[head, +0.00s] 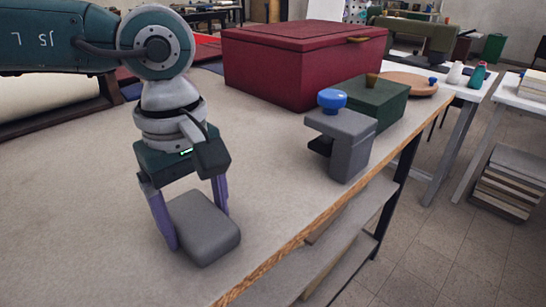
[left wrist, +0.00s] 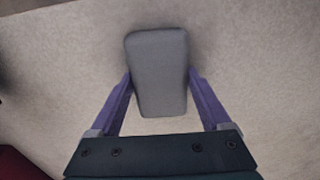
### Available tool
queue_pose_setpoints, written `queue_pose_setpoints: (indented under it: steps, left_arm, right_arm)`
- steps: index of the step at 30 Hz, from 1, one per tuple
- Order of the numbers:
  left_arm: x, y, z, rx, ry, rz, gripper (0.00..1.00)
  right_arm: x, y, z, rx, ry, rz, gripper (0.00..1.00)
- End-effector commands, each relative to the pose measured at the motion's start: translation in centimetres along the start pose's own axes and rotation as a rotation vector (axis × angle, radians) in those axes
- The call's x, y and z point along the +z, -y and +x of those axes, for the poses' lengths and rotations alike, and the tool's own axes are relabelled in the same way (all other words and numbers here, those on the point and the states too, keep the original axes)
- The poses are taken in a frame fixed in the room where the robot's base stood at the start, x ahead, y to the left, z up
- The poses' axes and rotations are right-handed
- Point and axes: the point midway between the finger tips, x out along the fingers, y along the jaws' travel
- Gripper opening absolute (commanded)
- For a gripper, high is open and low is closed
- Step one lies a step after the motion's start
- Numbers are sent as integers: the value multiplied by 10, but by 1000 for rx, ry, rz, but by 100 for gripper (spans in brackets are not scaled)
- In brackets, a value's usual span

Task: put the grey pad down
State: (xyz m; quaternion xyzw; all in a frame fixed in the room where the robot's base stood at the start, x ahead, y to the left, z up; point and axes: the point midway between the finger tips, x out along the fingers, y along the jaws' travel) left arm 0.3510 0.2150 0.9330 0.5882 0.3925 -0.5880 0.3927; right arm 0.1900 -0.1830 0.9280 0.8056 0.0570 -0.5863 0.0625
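The grey pad (head: 205,228) is a rounded block low over the near part of the workbench, or resting on it; I cannot tell which. My left gripper (head: 192,220) points down with its purple fingers on either side of the pad. In the left wrist view the pad (left wrist: 158,72) lies between the fingertips (left wrist: 159,80), which meet its two long sides, so the gripper looks shut on it. The pad's far end sticks out past the fingertips, with soft shadow on the bench around it. My right gripper is not in view.
The workbench (head: 90,190) is bare left of the pad. A grey clamp-like block with a blue knob (head: 332,98) stands at the right edge. Behind are a dark green box (head: 375,103), a round wooden board (head: 408,85) and a large red box (head: 290,65). The bench edge runs close on the right.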

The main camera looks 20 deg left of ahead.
Motion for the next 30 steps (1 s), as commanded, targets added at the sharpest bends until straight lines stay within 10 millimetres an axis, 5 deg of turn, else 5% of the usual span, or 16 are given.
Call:
queue_pose_setpoints:
  steps: [5,15,30]
  left_arm:
    - [0,0,0,0,0,-1,100]
    - [0,0,-9,2,0,0,100]
    - [0,-1,-108,3,-2,-1,100]
  right_arm:
    - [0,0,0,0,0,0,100]
    - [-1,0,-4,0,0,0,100]
    - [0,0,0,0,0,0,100]
